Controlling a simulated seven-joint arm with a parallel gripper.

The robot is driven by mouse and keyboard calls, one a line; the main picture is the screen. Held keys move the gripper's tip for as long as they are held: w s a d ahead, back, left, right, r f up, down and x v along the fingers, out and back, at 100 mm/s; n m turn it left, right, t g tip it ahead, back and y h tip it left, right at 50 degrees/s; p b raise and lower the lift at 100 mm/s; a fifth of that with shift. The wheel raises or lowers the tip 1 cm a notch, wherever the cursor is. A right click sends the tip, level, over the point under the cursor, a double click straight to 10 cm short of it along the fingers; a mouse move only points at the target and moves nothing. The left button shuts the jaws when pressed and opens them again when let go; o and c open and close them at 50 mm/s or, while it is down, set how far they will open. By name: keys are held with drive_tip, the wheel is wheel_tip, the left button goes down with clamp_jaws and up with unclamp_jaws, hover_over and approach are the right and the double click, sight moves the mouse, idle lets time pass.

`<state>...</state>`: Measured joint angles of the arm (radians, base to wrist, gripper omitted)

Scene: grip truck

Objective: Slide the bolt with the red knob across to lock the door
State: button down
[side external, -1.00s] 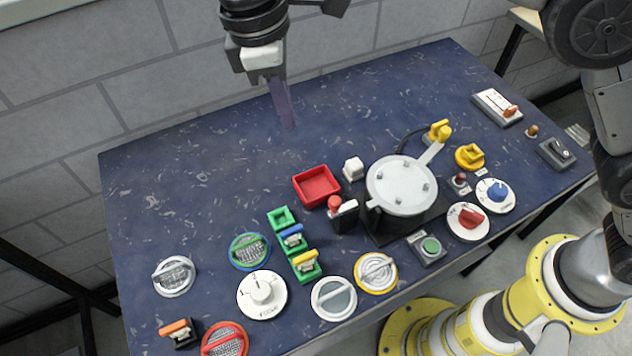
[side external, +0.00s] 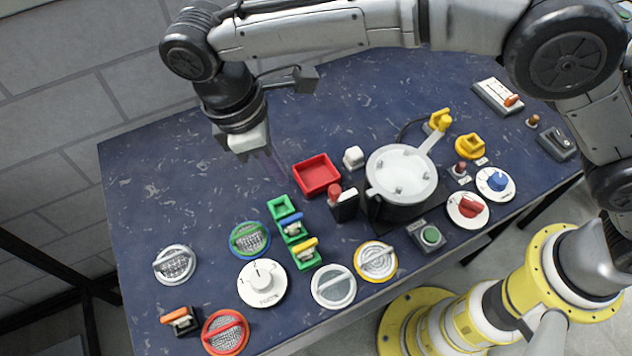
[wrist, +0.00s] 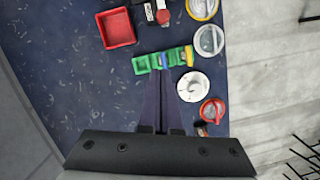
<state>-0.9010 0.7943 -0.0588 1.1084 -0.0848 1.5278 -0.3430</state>
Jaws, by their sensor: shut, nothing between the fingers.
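A red knob (side external: 334,191) sits on a small black and white block (side external: 344,207), beside the round grey pot. I take this to be the bolt; its slot and the door are too small to make out. In the wrist view the red knob (wrist: 162,17) shows at the top, next to the red tray. My gripper (side external: 282,172) is shut and empty, with see-through purple fingers pointing down. It is to the left of the knob in the side view, apart from it.
A red tray (side external: 317,175) lies between my gripper and the knob. A lidded pot (side external: 401,181) with a handle stands right of the knob. Green holders (side external: 291,229) and several round dials and lids line the front edge.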

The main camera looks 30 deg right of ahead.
sight(333, 184)
drive_tip(key=s+d+f, duration=0.1)
drive_tip(key=d+f, duration=0.4)
drive_tip(key=f, duration=0.1)
drive_tip(key=shift+s+d+f, duration=0.15)
drive_tip(key=shift+s, duration=0.2)
drive_tip(key=shift+d, duration=1.65)
